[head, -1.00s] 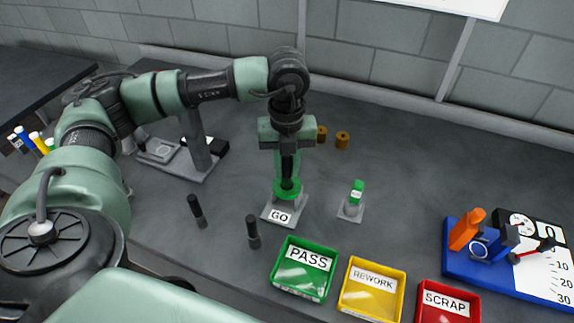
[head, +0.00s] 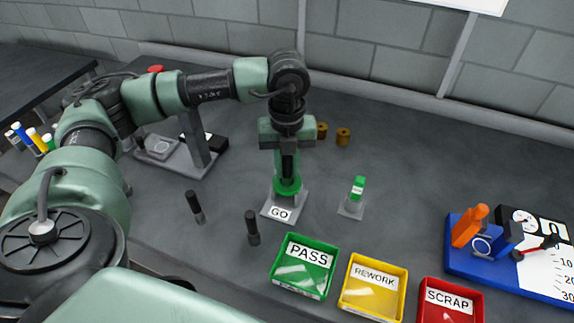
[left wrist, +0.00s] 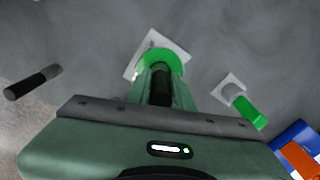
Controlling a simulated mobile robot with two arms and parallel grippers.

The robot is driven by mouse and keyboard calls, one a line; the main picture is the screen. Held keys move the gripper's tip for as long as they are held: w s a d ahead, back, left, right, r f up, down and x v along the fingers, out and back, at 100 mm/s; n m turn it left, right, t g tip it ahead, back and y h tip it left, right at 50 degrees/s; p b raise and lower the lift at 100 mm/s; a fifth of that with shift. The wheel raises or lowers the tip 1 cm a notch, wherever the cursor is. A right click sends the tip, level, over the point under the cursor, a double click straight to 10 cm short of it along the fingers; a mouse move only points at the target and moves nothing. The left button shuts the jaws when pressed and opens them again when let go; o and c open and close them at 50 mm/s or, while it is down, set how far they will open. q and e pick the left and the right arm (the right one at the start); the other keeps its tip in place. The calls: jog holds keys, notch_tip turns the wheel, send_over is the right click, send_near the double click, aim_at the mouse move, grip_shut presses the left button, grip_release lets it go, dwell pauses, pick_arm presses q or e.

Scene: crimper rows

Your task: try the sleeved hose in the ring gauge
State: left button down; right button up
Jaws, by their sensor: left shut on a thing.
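The ring gauge is a green ring (head: 287,187) on a grey plate (head: 297,208) labelled GO. My left gripper (head: 287,176) points straight down right above the ring. It is shut on a dark hose (left wrist: 160,85), which shows between the fingers in the left wrist view. The green ring (left wrist: 180,57) is just beyond the fingertips there. The fingers hide the hose's lower end, so I cannot tell how far it is in the ring. My right gripper is not in view.
A green plug gauge (head: 357,188) stands to the right. Two dark hoses stand at left, one here (head: 252,228). PASS (head: 303,287), REWORK (head: 345,301) and SCRAP (head: 424,310) trays line the front. A blue fixture (head: 465,262) is at far right. Two brown cylinders (head: 343,137) stand behind.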

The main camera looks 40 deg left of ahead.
pick_arm(q)
jog(key=shift+f+b, duration=0.45)
jog(key=shift+f, duration=0.1)
jog(key=shift+r, duration=0.2)
dwell(0.8)
jog(key=shift+r+p, duration=2.85)
jog(key=shift+r, duration=1.5)
